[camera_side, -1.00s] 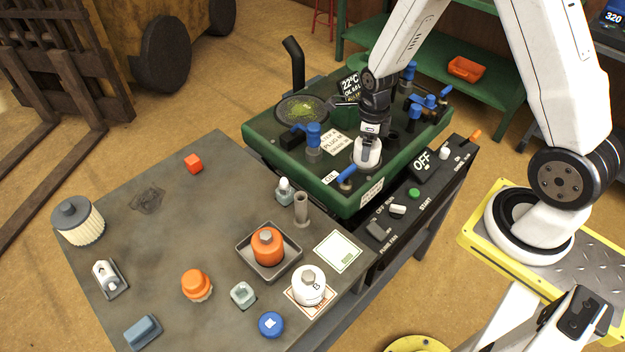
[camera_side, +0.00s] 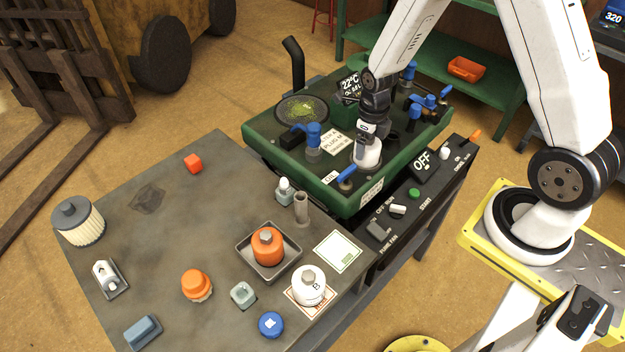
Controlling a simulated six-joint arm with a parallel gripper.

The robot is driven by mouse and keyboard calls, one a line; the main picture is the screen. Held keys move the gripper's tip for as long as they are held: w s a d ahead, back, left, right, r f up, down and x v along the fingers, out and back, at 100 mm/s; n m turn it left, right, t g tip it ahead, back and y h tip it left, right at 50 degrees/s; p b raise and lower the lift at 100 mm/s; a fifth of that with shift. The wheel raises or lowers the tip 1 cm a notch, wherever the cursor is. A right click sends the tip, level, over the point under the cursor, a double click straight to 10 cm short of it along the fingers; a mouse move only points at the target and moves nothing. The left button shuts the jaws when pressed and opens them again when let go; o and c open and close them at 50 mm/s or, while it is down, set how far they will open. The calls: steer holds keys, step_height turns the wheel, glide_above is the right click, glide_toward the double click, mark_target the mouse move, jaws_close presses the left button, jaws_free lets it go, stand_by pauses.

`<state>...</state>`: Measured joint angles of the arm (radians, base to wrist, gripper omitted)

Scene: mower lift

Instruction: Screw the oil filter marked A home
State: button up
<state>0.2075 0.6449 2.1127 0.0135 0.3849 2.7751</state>
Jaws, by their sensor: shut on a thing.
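My gripper (camera_side: 367,137) points down over the green mower deck (camera_side: 400,158) and is shut on a white oil filter (camera_side: 367,155). The filter sits upright at the deck's front part, beside a blue lever. Its marking is hidden or too small to read, so I cannot tell that it is the one marked A. How far its base is seated cannot be told. A second white filter marked B (camera_side: 309,288) stands on an orange-edged card on the grey bench.
Blue fittings (camera_side: 313,135) and a blue lever (camera_side: 346,173) stand on the deck near my gripper. An OFF display (camera_side: 422,161) and a switch panel (camera_side: 398,209) lie in front. The bench (camera_side: 200,240) holds an orange can in a tray (camera_side: 291,268), with clear room at its middle left.

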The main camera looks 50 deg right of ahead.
steer(key=shift+m, duration=1.1)
steer(key=o, duration=1.1)
steer(key=n, duration=0.3)
steer(key=shift+n, duration=1.5)
steer(key=shift+n, duration=0.3)
